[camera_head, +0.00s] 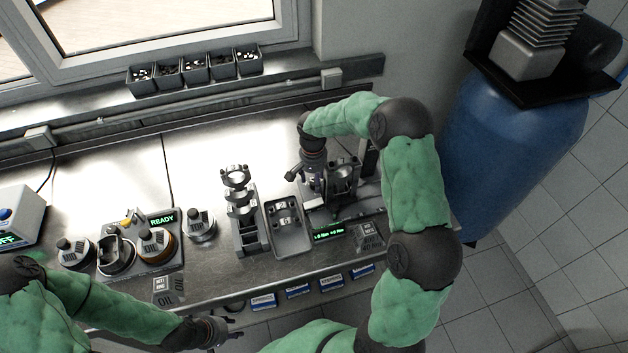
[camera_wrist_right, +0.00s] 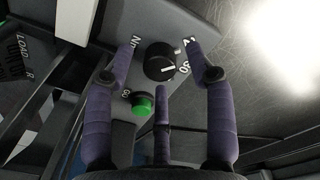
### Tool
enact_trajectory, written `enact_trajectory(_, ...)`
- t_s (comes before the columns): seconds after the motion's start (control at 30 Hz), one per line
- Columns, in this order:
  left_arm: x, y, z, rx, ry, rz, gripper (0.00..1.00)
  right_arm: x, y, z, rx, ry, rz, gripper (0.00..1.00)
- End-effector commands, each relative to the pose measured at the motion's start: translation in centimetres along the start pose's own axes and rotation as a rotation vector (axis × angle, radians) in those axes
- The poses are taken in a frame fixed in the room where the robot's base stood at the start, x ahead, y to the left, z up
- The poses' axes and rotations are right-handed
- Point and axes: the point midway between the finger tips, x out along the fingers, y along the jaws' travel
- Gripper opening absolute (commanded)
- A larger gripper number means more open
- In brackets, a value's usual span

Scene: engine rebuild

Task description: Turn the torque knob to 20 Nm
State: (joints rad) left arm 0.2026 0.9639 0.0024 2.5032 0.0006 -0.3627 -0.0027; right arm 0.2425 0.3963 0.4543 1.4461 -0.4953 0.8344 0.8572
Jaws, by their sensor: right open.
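The torque knob (camera_wrist_right: 160,62) is black and round with a white pointer line, in the right wrist view. White markings sit around it, "Nm" to its left and partly hidden digits to its right. My right gripper (camera_wrist_right: 162,52) is open, with one purple finger on each side of the knob and a third below it; I cannot tell whether any finger touches it. In the head view my right gripper (camera_head: 310,168) points down at the station at the right of the bench and hides the knob. My left gripper (camera_head: 222,330) hangs at the bench's front edge, its fingers unclear.
A green GO button (camera_wrist_right: 143,103) sits just below the knob. A small green-lit display (camera_head: 328,232) is at the station's front, its digits too small to read. A grey tray (camera_head: 291,241) and a holder with metal caps (camera_head: 247,232) stand to the left.

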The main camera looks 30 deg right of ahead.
Motion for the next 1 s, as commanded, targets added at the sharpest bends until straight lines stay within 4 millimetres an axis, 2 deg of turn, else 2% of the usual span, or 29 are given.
enact_trajectory(0.3, 0.0, 0.0, 0.0, 0.000, 0.000, 0.000, 0.40, -6.0, -0.1, -0.1, -0.001, 0.004, -0.004, 0.55)
enact_trajectory(0.5, 0.0, 0.0, 0.0, 0.000, 0.000, 0.000, 0.40, -9.3, -0.1, 0.0, -0.002, 0.002, -0.002, 0.55)
enact_trajectory(0.7, 0.0, 0.0, 0.0, 0.000, 0.000, 0.000, 0.40, -10.9, -0.1, 0.1, -0.002, -0.001, 0.000, 0.55)
enact_trajectory(1.0, 0.0, 0.0, 0.0, 0.000, 0.000, 0.000, 0.40, -11.2, -0.1, 0.1, -0.002, -0.001, 0.000, 0.55)
